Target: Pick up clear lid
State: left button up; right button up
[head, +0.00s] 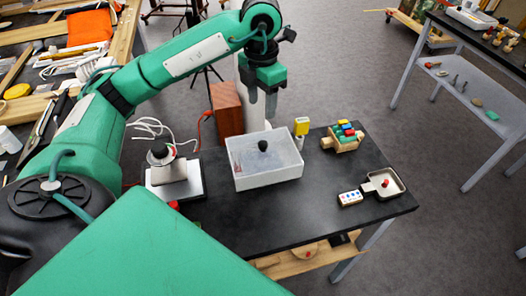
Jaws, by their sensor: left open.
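The clear lid (280,144) appears as a see-through cover on a whitish box (268,183) on the black table. A round black knob (263,146) shows near its middle; its clear edges are hard to make out. My left gripper (262,106) hangs fingers-down beyond and above the box's far edge. Its two fingers are apart with nothing visible between them, and it appears clear of the lid. My right gripper is not in view.
On the black table (290,222), a silver device (175,178) stands left of the box. The front middle is bare.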

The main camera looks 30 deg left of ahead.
pick_arm(q)
send_over(263, 143)
jog(key=f, duration=0.7)
jog(key=shift+s+a+f, duration=0.15)
jog(key=shift+s+f, duration=0.05)
jog(key=shift+f, duration=0.35)
jog(key=shift+f+p, duration=0.55)
jog(key=f+p, duration=0.1)
jog(key=f, duration=0.3)
jog(key=shift+w+f, duration=0.15)
jog(key=shift+w, duration=0.05)
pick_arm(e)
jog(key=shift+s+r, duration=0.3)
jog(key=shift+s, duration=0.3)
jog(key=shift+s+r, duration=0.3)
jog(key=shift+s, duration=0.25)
pick_arm(q)
jog(key=c, duration=1.1)
